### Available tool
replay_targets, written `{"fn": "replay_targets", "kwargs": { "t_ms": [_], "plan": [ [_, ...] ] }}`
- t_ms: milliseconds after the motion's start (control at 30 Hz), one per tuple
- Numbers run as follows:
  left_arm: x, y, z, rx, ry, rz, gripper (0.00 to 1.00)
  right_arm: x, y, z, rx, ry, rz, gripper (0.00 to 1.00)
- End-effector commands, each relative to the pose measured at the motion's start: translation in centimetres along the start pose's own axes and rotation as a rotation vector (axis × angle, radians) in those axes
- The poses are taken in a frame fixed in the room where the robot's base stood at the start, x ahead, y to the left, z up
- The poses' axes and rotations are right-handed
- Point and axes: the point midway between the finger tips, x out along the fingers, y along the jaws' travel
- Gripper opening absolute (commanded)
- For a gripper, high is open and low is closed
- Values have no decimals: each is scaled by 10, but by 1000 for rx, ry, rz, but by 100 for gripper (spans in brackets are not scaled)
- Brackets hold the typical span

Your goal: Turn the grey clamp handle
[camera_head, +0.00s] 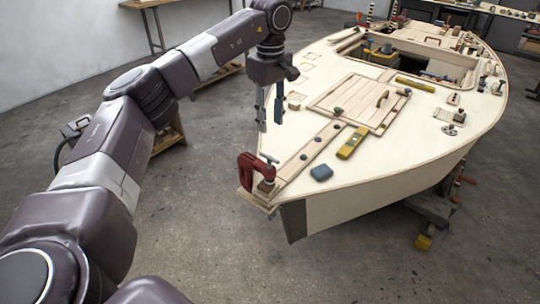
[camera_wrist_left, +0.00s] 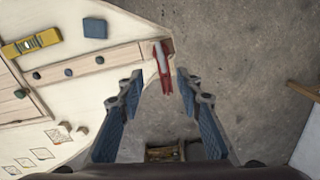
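A red clamp (camera_head: 250,174) grips the pointed near end of the plywood hull (camera_head: 335,195). Its grey handle (camera_head: 269,158) stands on top, above a small wood block. My left gripper (camera_head: 270,116) is above and behind the clamp, fingers pointing down, open and empty, not touching it. In the left wrist view, the open fingers (camera_wrist_left: 160,76) stand apart and the red clamp (camera_wrist_left: 166,84) shows between their tips, farther off; a grey part (camera_wrist_left: 159,54) lies along it. My right gripper is not in view.
A blue block (camera_head: 321,173), a yellow level (camera_head: 351,142) and several dark knobs lie on the deck near the clamp. A wooden hatch (camera_head: 350,100) is behind them. Floor to the left of the hull is clear near the bow.

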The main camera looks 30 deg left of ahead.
Motion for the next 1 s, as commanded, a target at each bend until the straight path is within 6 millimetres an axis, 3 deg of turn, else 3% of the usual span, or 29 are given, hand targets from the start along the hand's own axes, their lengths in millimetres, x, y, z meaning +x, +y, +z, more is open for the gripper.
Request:
{"fn": "replay_targets", "kwargs": {
  "t_ms": [133,267,1000],
  "plan": [
    [1,0,0,-95,-1,-1,33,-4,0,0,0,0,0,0],
    [4,1,0,-321,0,-2,33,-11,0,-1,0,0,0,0],
    [31,2,1,-2003,0,-3,33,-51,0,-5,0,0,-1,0]
  ]
}}
